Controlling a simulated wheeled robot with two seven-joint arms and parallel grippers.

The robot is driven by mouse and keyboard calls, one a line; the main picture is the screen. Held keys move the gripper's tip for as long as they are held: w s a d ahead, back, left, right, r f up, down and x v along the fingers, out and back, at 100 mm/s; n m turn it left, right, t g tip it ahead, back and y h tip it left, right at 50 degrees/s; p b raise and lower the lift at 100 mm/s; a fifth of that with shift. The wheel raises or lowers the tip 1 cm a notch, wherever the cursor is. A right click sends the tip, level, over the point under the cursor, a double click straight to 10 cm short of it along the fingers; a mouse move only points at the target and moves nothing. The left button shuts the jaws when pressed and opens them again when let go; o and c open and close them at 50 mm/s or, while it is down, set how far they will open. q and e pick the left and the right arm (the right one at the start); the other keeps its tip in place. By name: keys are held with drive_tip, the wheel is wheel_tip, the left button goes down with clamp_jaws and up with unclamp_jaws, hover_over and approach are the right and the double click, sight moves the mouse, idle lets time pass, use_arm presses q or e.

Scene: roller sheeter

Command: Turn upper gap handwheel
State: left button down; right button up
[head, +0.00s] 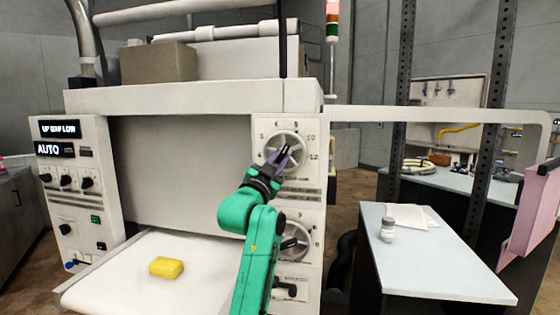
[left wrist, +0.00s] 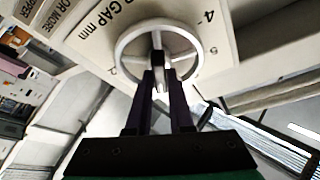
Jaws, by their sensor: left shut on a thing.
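The upper gap handwheel (head: 284,133) is a light metal ring with spokes on the white right-hand panel of the sheeter, ringed by a number scale. It also shows in the left wrist view (left wrist: 158,24), where the panel reads "GAP mm". My left gripper (head: 284,153), on the green arm, reaches up to the wheel. In the left wrist view its two dark fingers (left wrist: 161,75) are at the hub and spoke area, shut on part of the wheel. The fingers hide the exact contact. My right gripper is not in view.
A lower handwheel (head: 297,238) sits beneath, partly behind my arm. A yellow block (head: 166,267) lies on the white belt (head: 120,290). A control panel (head: 75,180) reading "UP GAP LOW" and "AUTO" is at left. A table (head: 430,270) with a small jar (head: 388,230) stands at right.

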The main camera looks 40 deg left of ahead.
use_arm(q)
drive_tip(key=m+h, duration=0.1)
drive_tip(key=m, duration=0.2)
drive_tip(key=shift+a+m+h, duration=0.1)
drive_tip(key=shift+m+h, duration=0.2)
drive_tip(key=m, duration=0.2)
drive_tip(key=m+g+h+p, duration=0.1)
drive_tip(key=m, duration=0.1)
drive_tip(key=shift+s+a+r+h, duration=0.1)
drive_tip(key=shift+r+h, duration=0.1)
drive_tip(key=shift+h, duration=0.1)
drive_tip(key=m+g+h+p, duration=0.1)
drive_tip(key=m, duration=0.3)
drive_tip(key=shift+r, duration=0.1)
drive_tip(key=shift+r+m+g+p, duration=0.1)
drive_tip(key=shift+m+g+p, duration=0.65)
drive_tip(key=shift+m, duration=1.45)
drive_tip(key=c, duration=0.8)
unclamp_jaws()
drive_tip(key=shift+b, duration=0.3)
